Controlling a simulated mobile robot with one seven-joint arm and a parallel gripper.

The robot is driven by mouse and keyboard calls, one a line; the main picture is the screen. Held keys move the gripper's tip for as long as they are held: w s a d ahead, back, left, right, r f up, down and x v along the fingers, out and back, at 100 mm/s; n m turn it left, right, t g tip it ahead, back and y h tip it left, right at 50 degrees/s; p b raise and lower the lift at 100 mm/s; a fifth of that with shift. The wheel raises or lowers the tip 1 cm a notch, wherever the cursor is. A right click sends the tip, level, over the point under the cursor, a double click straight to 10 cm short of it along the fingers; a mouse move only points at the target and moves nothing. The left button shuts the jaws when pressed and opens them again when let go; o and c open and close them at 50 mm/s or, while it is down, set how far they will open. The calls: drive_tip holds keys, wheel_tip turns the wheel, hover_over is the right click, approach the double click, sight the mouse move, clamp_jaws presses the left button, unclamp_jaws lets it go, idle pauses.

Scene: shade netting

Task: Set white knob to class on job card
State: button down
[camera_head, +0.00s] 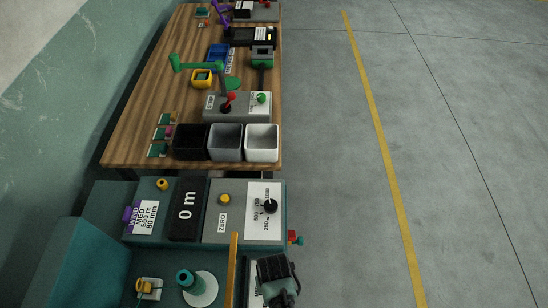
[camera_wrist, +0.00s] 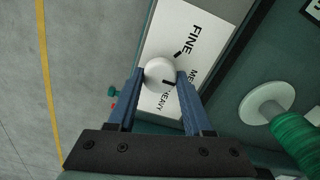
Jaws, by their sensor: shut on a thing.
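The white knob (camera_wrist: 160,72) is between my gripper's fingers (camera_wrist: 160,78) in the wrist view, and both blue fingers press its sides. It sits on a white dial plate (camera_wrist: 158,30) lettered FINE, MED and HEAVY. One dark mark lies on the FINE side of the knob and another at its edge near HEAVY; I cannot tell for sure which is the pointer. In the head view my gripper (camera_head: 276,280) hides the knob. The job card (camera_head: 146,216) is on the left of the machine, its small print seeming to read MED, 500 m and 80 mm.
A black knob (camera_head: 270,206) on a numbered dial, a yellow ZERO button (camera_head: 225,199) and a display reading 0 m (camera_head: 186,207) lie beyond my gripper. A green spool (camera_wrist: 296,140) with a white flange stands to the right in the wrist view. Open floor lies right.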

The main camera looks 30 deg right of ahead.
idle(0.3)
drive_tip(key=shift+c, duration=1.5)
unclamp_jaws()
wheel_tip(320, 180, up, 13)
drive_tip(key=shift+f, duration=0.1)
